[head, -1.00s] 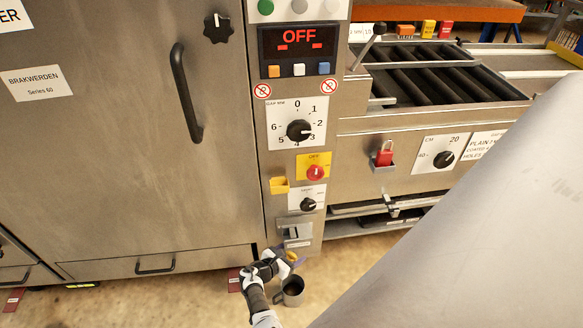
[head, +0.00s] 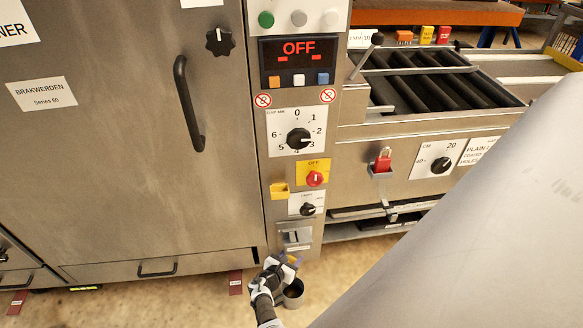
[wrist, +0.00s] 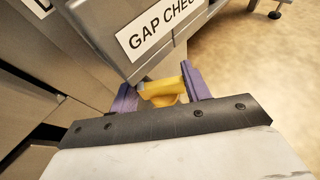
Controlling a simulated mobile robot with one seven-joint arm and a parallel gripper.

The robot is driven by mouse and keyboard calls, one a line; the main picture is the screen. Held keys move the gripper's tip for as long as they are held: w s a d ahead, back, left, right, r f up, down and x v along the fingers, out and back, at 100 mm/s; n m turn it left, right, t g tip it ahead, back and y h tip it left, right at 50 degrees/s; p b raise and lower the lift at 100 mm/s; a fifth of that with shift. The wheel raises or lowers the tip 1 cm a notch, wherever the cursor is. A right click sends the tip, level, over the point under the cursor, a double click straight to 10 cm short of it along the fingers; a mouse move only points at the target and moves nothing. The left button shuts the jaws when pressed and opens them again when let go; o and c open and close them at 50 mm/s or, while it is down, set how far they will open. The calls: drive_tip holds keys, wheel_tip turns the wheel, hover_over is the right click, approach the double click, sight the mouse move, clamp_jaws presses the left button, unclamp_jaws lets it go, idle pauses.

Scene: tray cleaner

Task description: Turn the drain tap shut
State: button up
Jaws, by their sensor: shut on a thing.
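The drain tap has a yellow handle (wrist: 166,90), low on the machine beneath the GAP CHECK label in the wrist view. My gripper (wrist: 160,87) has its two purple fingers on either side of this handle and is shut on it. In the head view my gripper (head: 291,262) is at the foot of the control column, and little of the handle shows there. The tap's body and spout are mostly hidden, so I cannot tell the handle's exact angle.
A dark grey mug (head: 293,294) stands on the floor just below my gripper. The control column (head: 285,215) rises above it, with a drawer front (head: 190,268) to the left. The GAP CHECK label (wrist: 160,28) hangs close above the fingers. Open floor lies to the right.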

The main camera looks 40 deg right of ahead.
drive_tip(key=n+t+y+p, duration=0.1)
drive_tip(key=n+t+y, duration=0.1)
drive_tip(key=n+t, duration=0.1)
drive_tip(key=shift+s+d+n+t, duration=0.1)
drive_tip(key=shift+s+n+t, duration=0.05)
drive_tip(key=shift+n+t, duration=0.15)
drive_tip(key=shift+c, duration=0.2)
drive_tip(key=shift+o, duration=0.2)
drive_tip(key=shift+n+t+y, duration=1.7)
drive_tip(key=shift+n+y, duration=0.1)
drive_tip(key=shift+n, duration=0.3)
drive_tip(key=o, duration=1)
drive_tip(key=shift+c, duration=0.2)
